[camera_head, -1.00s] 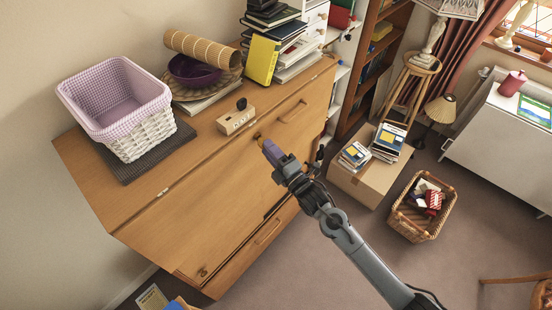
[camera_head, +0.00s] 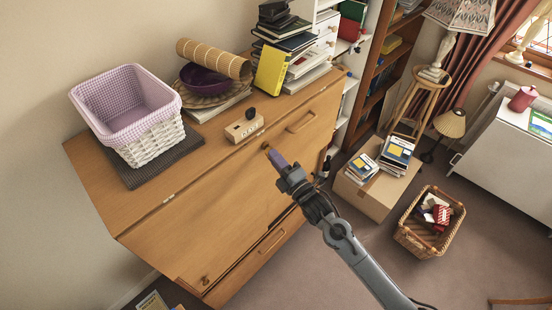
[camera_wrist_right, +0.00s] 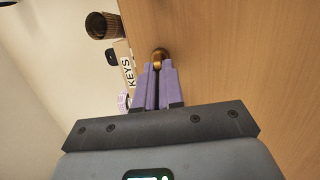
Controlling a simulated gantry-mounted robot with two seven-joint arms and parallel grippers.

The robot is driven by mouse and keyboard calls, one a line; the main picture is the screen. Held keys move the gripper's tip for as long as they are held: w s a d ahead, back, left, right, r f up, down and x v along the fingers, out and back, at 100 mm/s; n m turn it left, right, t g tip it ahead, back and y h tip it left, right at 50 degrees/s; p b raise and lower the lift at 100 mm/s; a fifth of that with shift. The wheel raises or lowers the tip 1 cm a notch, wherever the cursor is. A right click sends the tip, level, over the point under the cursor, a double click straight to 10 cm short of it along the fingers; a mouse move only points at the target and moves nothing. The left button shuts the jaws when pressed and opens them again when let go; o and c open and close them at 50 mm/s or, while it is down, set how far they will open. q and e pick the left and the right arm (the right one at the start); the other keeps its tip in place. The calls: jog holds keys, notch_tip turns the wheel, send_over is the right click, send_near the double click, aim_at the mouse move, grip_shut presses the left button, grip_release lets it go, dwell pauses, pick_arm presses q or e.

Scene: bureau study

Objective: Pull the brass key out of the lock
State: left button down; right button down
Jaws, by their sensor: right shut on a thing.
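My right gripper (camera_head: 274,156) reaches up to the wooden front of the bureau (camera_head: 225,185), its purple fingers shut. In the right wrist view the fingers (camera_wrist_right: 158,70) close on the brass key (camera_wrist_right: 157,65), of which only a small part shows between the tips. A round brass piece (camera_wrist_right: 159,53), seemingly the lock, sits on the wood just beyond; it shows as a small spot in the head view (camera_head: 266,147). The fingers hide most of the key, so I cannot tell how deep it sits. My left gripper is not in view.
A small wooden block marked KEYS (camera_head: 244,127) stands on the bureau top. A lilac-lined basket (camera_head: 150,138), a purple bowl (camera_head: 203,80) and books (camera_head: 271,68) stand there too. A cardboard box (camera_head: 366,198) and a wicker basket (camera_head: 415,240) are on the floor to the right.

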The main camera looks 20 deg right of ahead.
jog(key=shift+s, duration=0.15)
jog(key=shift+p+v, duration=1.2)
jog(key=shift+v, duration=1.65)
